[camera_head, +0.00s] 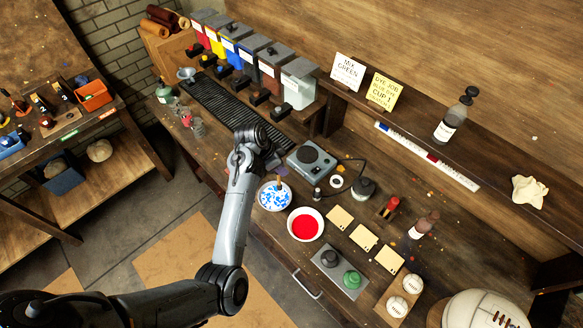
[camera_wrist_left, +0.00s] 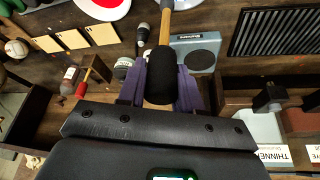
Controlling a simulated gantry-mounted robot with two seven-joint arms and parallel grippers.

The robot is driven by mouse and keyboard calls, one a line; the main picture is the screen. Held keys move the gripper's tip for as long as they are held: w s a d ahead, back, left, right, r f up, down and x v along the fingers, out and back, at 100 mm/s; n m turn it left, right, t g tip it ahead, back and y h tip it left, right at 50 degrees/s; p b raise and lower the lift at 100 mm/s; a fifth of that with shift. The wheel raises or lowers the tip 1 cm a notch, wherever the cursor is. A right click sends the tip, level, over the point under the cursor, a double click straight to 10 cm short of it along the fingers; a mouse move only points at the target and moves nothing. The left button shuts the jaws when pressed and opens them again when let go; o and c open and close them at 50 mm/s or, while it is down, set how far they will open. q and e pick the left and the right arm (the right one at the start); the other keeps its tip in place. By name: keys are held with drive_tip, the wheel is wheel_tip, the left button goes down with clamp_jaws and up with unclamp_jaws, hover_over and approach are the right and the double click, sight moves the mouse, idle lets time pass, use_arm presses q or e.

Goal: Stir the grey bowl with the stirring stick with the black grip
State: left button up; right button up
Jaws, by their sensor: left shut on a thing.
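My left gripper (camera_head: 277,169) is shut on the stirring stick, just behind the bowls in the head view. In the left wrist view its purple fingers (camera_wrist_left: 160,88) close around the black grip (camera_wrist_left: 175,82), and the tan shaft (camera_wrist_left: 165,30) runs away toward a bowl. A pale bowl with mottled blue and white contents, seemingly the grey bowl (camera_head: 274,195), stands below the gripper. Its edge shows at the top of the wrist view (camera_wrist_left: 186,4). The stick's lower end is at or over this bowl; whether it touches the contents is unclear. My right gripper is not in view.
A white bowl of red liquid (camera_head: 305,225) stands close beside the pale bowl. A grey hotplate or scale (camera_head: 311,159), a dark jar (camera_head: 363,187), cards (camera_head: 340,217) and a black ribbed mat (camera_head: 225,108) lie around. Coloured dispensers (camera_head: 245,58) line the back.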

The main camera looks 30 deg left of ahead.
use_arm(q)
drive_tip(key=a+m+p, duration=0.1)
drive_tip(key=m+h+p, duration=0.1)
drive_tip(key=m+p, duration=0.1)
drive_tip(key=shift+a+r+g, duration=0.1)
drive_tip(key=shift+a+g, duration=0.3)
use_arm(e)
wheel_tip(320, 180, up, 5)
use_arm(q)
wheel_tip(320, 180, down, 10)
drive_tip(key=m+b, duration=0.2)
drive_tip(key=b, duration=0.4)
drive_tip(key=shift+s+a+g, duration=0.15)
drive_tip(key=shift+s+g, duration=0.1)
drive_tip(key=shift+g, duration=0.05)
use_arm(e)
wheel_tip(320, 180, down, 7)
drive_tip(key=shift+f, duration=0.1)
use_arm(q)
drive_tip(key=shift+r, duration=0.1)
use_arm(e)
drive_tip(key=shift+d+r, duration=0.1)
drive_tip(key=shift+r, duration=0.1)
